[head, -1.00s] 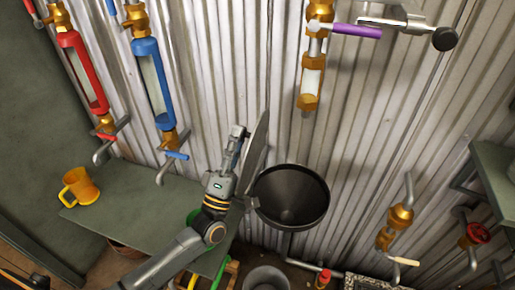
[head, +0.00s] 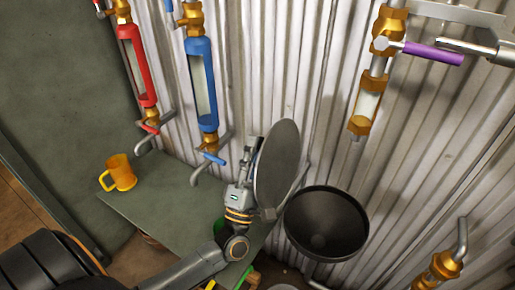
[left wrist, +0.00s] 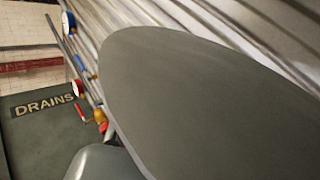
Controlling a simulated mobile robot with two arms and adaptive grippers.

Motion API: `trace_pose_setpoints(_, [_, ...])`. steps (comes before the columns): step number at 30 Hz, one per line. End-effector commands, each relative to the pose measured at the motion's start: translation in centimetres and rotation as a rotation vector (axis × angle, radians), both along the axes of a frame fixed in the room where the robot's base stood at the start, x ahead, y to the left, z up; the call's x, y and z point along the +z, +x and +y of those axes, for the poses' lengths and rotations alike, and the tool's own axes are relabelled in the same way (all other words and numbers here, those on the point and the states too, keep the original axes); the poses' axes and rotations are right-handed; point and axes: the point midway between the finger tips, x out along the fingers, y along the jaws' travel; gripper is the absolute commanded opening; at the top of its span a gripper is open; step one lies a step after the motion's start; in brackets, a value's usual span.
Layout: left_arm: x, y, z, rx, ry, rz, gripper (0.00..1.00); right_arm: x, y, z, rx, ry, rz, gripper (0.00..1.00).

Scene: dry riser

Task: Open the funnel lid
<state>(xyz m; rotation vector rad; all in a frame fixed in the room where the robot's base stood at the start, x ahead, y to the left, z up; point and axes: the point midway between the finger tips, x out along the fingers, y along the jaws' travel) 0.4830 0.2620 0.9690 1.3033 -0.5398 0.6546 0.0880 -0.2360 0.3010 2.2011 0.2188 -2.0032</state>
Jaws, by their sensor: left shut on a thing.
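The funnel (head: 327,222) is a wide black cone, open at the top, by the corrugated wall. Its lid (head: 277,165) is a dark grey disc standing tilted up at the funnel's left edge, with the funnel mouth uncovered. My left gripper (head: 252,152) is at the left side of the lid and shut on it; the lid partly hides the fingers. In the left wrist view the lid (left wrist: 215,105) fills most of the picture as a broad grey face. My right gripper is in neither current view.
A green table (head: 160,205) holds an orange mug (head: 119,173). Red (head: 137,60) and blue (head: 202,85) sight tubes hang on the wall. A purple-handled valve (head: 432,54) is at upper right. A "DRAINS" sign (left wrist: 44,104) shows in the left wrist view.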

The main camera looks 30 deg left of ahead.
Motion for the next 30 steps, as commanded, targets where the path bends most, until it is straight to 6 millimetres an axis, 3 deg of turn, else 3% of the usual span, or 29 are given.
trace_pose_setpoints(2, [-0.1, 0.0, -0.1, -0.001, 0.001, 0.003, 0.0, 0.0, -0.1, 0.0, 0.0, 0.0, 0.001, 0.4])
trace_pose_setpoints(3, [-0.1, 0.0, -0.1, -0.001, 0.001, 0.003, 0.32, 0.0, -0.1, 0.0, 0.0, 0.001, 0.001, 0.4])
trace_pose_setpoints(6, [-0.1, 0.0, -0.1, -0.001, 0.001, 0.003, 0.53, 0.0, -0.2, 0.0, 0.0, 0.001, 0.002, 0.4])
trace_pose_setpoints(19, [-0.7, -0.5, -0.2, 0.0, 0.002, 0.004, 0.54, 0.0, -0.3, 0.2, 0.001, 0.002, 0.005, 0.4])
trace_pose_setpoints(30, [-5.8, -5.7, -1.1, -0.001, 0.002, 0.007, 0.54, 0.0, -0.2, 0.1, 0.0, 0.002, 0.002, 0.4])
